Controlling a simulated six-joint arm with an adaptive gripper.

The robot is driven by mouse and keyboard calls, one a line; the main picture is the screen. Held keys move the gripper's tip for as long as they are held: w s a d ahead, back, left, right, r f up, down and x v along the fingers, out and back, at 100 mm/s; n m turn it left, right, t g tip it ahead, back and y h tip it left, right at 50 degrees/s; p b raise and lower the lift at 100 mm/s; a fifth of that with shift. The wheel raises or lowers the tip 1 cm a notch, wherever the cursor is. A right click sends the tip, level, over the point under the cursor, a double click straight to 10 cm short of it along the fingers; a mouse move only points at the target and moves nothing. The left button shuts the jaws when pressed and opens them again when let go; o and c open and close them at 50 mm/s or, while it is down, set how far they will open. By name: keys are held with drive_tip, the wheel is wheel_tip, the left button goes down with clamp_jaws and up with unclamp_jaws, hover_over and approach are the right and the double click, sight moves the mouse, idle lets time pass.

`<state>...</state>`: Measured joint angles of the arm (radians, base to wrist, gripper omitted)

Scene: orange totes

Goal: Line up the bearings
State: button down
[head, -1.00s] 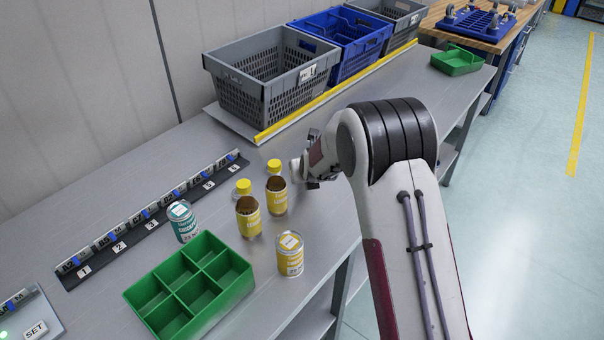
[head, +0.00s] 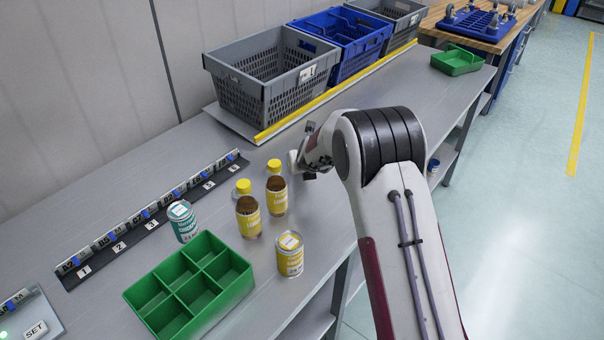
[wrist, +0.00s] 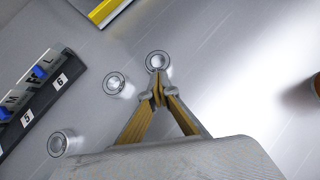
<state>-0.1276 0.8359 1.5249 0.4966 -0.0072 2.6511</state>
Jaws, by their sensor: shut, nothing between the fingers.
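In the wrist view, three small silvery round pieces with dark rims, which look like bearings, stand on the grey bench: one just beyond my fingertips (wrist: 158,61), one to its left (wrist: 114,83), one at lower left (wrist: 58,144). I cannot match them surely to things in the head view. My gripper (wrist: 158,98) is shut and empty, its fingertips meeting just short of the nearest piece; I cannot tell whether they touch it. In the head view my gripper (head: 303,166) is low over the bench, right of the yellow-capped items (head: 273,166), and its fingers are partly hidden.
A numbered black rail (head: 135,232) runs along the left. A grey crate (head: 245,100) is behind a yellow strip (head: 330,92).

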drive_tip(key=shift+s+d, duration=0.1)
drive_tip(key=shift+s, duration=0.85)
idle(0.3)
drive_tip(key=shift+s, duration=0.95)
drive_tip(key=v, duration=1)
drive_tip(key=shift+d, duration=0.15)
